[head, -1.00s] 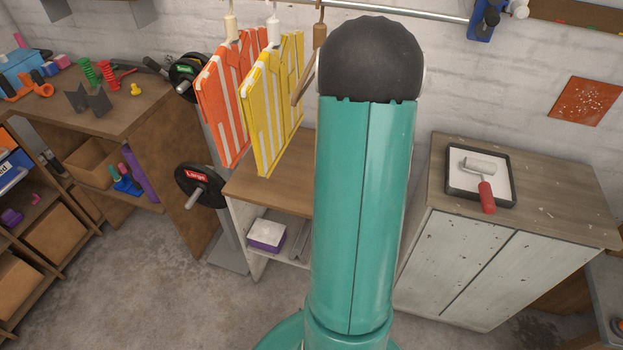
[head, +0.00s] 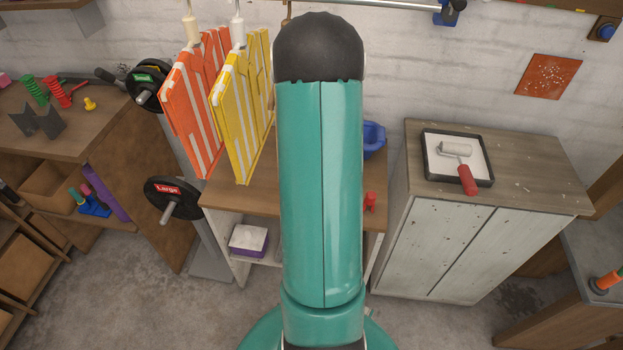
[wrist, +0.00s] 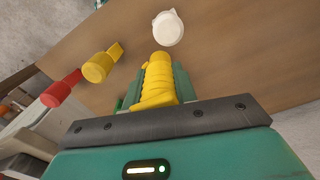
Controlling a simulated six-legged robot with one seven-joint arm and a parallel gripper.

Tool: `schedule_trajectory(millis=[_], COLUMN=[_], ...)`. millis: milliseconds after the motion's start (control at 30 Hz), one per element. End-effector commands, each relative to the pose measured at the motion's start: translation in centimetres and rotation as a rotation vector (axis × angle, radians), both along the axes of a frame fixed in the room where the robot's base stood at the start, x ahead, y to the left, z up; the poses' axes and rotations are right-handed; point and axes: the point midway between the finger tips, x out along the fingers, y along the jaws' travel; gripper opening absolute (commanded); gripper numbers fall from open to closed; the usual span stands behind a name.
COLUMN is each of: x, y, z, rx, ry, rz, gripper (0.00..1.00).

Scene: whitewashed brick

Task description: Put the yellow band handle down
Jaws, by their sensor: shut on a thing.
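In the wrist view, my gripper (wrist: 154,84) is shut on the yellow band handle (wrist: 157,78), which looks ribbed and points away from the palm. A brown wooden surface (wrist: 225,60) lies beyond it. I cannot tell whether the handle touches that surface. In the head view, my own teal arm hides the gripper and the handle.
In the wrist view, a white round thing (wrist: 168,28) lies ahead, with another yellow piece (wrist: 97,67) and a red piece (wrist: 61,90) to the left. The head view shows a wooden-topped shelf unit (head: 240,196), a blue container (head: 374,138) and hanging orange and yellow pieces (head: 238,110).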

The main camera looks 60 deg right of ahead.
Motion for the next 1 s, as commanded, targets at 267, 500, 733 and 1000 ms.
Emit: schedule_trajectory(millis=[267, 500, 733, 1000], x=[0.2, 0.4, 0.4, 0.4], y=[0.0, -0.1, -0.1, -0.1], z=[-3.2, -3.2, -3.4, -3.3], rx=[0.000, -0.001, -0.001, -0.001], ry=[0.000, 0.000, -0.001, -0.001], rz=[0.000, 0.000, 0.000, 0.000], gripper=[0.00, 0.00, 0.50, 0.50])
